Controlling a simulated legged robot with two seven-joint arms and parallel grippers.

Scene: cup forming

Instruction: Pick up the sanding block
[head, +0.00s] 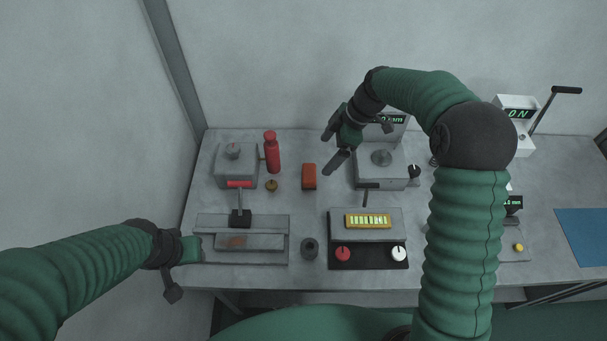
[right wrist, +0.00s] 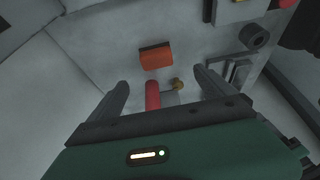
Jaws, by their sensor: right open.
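The sanding block appears to be the orange-red block (head: 309,175) lying on the workbench left of the middle in the head view. In the right wrist view the orange block (right wrist: 156,58) shows a dark band along one edge, beyond the fingertips. My right gripper (head: 333,148) is open and empty above the bench, up and to the right of the block, apart from it. Its two fingers (right wrist: 163,86) are spread wide in the right wrist view. My left gripper (head: 184,268) is at the bench's front left; its jaw opening is unclear.
A red bottle (head: 273,153) and a small brass knob (head: 271,185) stand left of the block. A grey machine (head: 382,168) with a round plate stands at its right. A yellow display panel (head: 368,221) and a dark ring (head: 309,248) are nearer the front.

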